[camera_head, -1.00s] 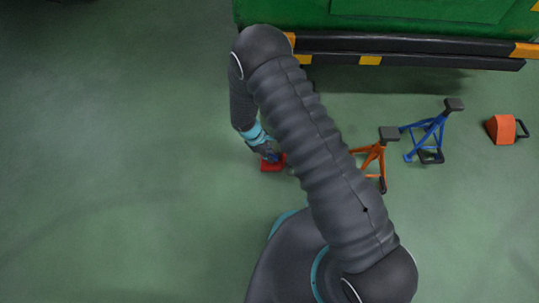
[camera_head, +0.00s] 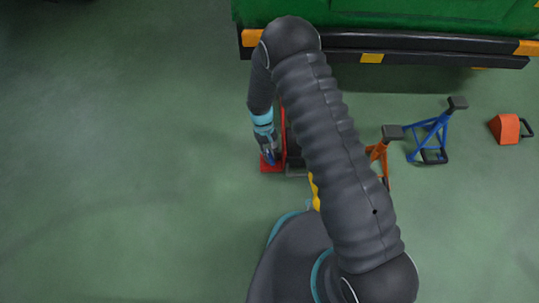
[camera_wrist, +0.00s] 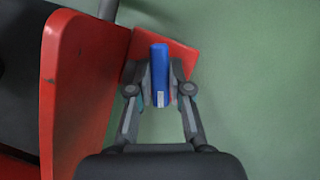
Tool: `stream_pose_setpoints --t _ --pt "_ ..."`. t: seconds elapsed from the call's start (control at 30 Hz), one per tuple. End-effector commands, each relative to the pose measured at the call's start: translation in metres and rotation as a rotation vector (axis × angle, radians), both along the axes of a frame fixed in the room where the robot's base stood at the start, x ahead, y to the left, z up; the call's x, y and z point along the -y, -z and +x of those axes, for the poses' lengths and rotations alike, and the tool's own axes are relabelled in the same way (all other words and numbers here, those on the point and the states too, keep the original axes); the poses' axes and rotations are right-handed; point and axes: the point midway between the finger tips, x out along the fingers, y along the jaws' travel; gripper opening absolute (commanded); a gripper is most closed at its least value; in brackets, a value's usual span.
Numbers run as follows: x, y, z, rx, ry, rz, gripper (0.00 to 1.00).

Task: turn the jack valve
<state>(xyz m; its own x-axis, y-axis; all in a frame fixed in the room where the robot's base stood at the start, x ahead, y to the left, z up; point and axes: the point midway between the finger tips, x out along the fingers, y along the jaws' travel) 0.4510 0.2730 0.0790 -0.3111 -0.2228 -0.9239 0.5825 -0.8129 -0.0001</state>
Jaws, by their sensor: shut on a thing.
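My gripper (camera_wrist: 160,86) is shut on a blue upright bar, which looks like the jack valve (camera_wrist: 160,62), with one finger on each side. In the head view, my gripper (camera_head: 271,155) reaches down over the red base of the jack (camera_head: 268,166). The wrist view shows a red base plate (camera_wrist: 178,55) beneath the blue bar and a tall red side wall of the jack (camera_wrist: 75,90) to the left. My own arm hides much of the jack in the head view.
An orange jack stand (camera_head: 379,150) and a blue jack stand (camera_head: 433,132) stand to the right. An orange wheel chock (camera_head: 504,128) lies farther right. A green vehicle with a black bumper (camera_head: 430,44) is at the back. The floor on the left is clear.

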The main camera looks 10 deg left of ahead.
Motion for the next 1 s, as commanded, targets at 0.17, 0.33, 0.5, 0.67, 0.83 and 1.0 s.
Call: stream_pose_setpoints --t 0.17,0.33,0.5,0.67,0.83,1.0 --pt "0.001 0.0004 0.0004 -0.001 0.147 0.0 0.0" --pt "0.0008 0.0003 0.0001 0.0 0.261 0.0 0.0" --pt "0.0013 0.0003 0.0001 -0.001 0.339 0.0 0.0" --pt "0.0012 0.0003 -0.0004 -0.002 0.382 -0.001 0.0" --pt "0.0011 0.0003 -0.0005 -0.002 0.4 -0.001 0.0" --pt "0.0011 0.0003 -0.0007 -0.001 0.404 -0.002 0.0"
